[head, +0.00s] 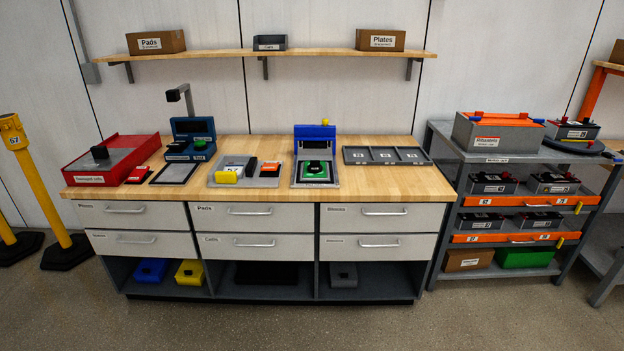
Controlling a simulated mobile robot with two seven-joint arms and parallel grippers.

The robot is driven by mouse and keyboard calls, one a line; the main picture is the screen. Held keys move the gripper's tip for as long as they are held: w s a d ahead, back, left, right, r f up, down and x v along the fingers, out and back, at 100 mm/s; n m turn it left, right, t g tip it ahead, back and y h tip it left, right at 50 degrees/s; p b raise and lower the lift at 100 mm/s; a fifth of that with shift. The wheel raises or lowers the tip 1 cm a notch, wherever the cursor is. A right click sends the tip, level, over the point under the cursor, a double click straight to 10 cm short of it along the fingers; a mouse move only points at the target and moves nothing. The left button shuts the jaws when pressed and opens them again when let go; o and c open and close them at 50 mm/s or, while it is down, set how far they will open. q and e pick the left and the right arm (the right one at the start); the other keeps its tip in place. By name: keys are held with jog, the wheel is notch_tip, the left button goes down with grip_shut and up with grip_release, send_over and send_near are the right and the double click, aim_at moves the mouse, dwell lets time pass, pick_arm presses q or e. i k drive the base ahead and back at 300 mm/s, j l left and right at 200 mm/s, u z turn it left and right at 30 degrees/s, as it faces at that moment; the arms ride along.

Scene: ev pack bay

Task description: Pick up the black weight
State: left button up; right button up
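No object is clearly marked as the black weight. A small black block (99,153) sits in the red tray (120,149) at the left end of the workbench. Another small dark piece (315,167) sits on a green plate (314,178) in the blue-and-grey fixture (314,132) at the bench's middle right. A dark flat block (268,272) lies in the open middle compartment under the drawers. I cannot tell which of these is the weight. Neither of my grippers is in view.
The wooden workbench (240,187) also bears a scale-like blue device (193,128), a grey tray with yellow and orange blocks (229,173), and an empty three-part tray (387,156). A grey rack (443,185) stands right, yellow posts (38,185) left. The floor in front is clear.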

aim_at(315, 166)
jog(key=i+j+z, duration=0.25)
jog(key=i, duration=0.35)
jog(key=i+j+z, duration=0.3)
jog(key=i+j, duration=0.2)
jog(key=i, duration=0.05)
